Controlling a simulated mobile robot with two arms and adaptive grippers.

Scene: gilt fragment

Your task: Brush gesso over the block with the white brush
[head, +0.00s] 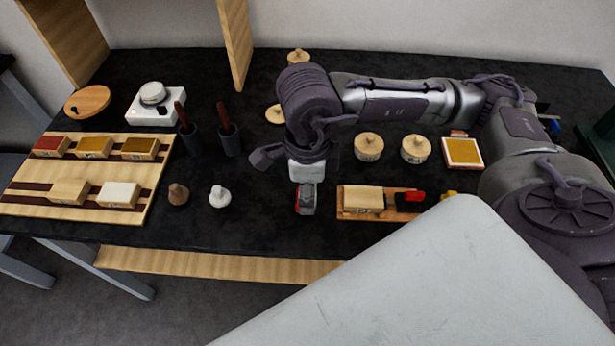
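A plain pale wooden block (363,199) with a dark mark on its front lies on a small wooden board (380,215) at the table's front, right of centre. My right gripper (306,204) points down just left of that board, apart from the block. Its fingers look close together, with a bit of red showing, but I cannot tell whether they hold anything. Two red-handled tools stand in dark cups (190,139) and (229,142) left of it. A small white knob-shaped item (219,197) stands near the front; I cannot tell whether it is the white brush. My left gripper is not in view.
A slotted wooden rack (75,168) at left holds several coloured blocks. A brown knob-shaped item (178,194) stands nearby. A white device (157,105) stands behind. Round lidded pots (369,147) and (415,149) and a yellow-topped block (462,151) stand right. A red-black item (409,199) lies beside the block.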

